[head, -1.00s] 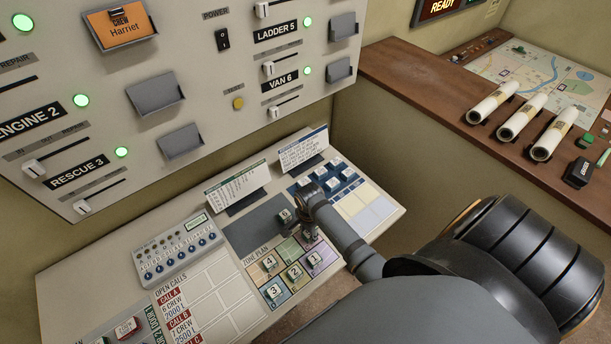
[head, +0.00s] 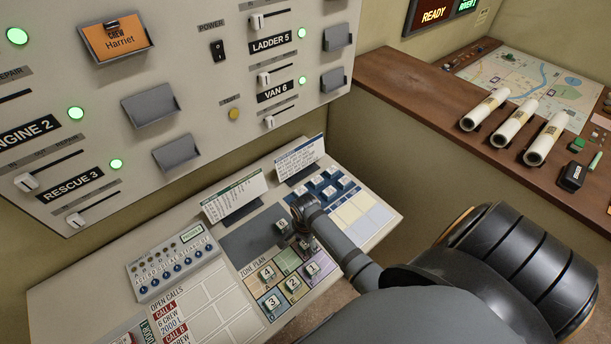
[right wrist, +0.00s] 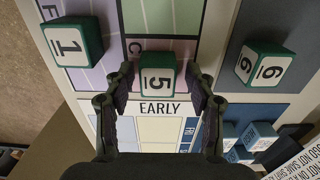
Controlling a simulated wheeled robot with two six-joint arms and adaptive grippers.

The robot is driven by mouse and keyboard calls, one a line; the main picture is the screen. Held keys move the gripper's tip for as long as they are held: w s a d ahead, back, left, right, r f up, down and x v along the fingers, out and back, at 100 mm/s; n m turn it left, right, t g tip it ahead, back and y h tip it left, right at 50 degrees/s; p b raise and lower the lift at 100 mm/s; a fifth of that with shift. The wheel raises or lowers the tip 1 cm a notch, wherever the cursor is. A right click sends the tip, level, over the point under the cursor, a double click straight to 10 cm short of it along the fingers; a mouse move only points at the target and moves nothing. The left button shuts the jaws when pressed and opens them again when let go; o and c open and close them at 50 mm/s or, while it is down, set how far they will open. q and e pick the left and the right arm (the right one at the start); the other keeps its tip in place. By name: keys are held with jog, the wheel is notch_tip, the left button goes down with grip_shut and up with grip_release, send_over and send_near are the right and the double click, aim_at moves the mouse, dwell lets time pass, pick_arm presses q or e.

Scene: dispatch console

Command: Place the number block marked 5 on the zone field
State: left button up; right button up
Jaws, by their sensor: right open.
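The green-sided number block marked 5 (right wrist: 157,75) stands face up between the fingers of my right gripper (right wrist: 161,84) in the right wrist view. It sits at the edge of a pinkish zone field, just above the word EARLY. My right gripper (head: 304,240) is open, with a finger on either side of the block; the block looks free of its grip. In the head view my arm hides the block. The zone plan (head: 288,261) is a grid of coloured fields. My left gripper is out of view.
Block 1 (right wrist: 72,45) stands on a purple field, and block 6 (right wrist: 262,64) on a dark grey panel. Blocks 2 (head: 292,284), 3 (head: 272,302) and 4 (head: 267,273) stand on other fields. Blue blocks (head: 330,190) and a propped card (head: 298,160) are behind.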

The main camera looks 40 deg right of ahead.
notch_tip(320, 180, up, 12)
jog(key=b, duration=0.2)
jog(key=shift+r, duration=0.2)
dwell(0.3)
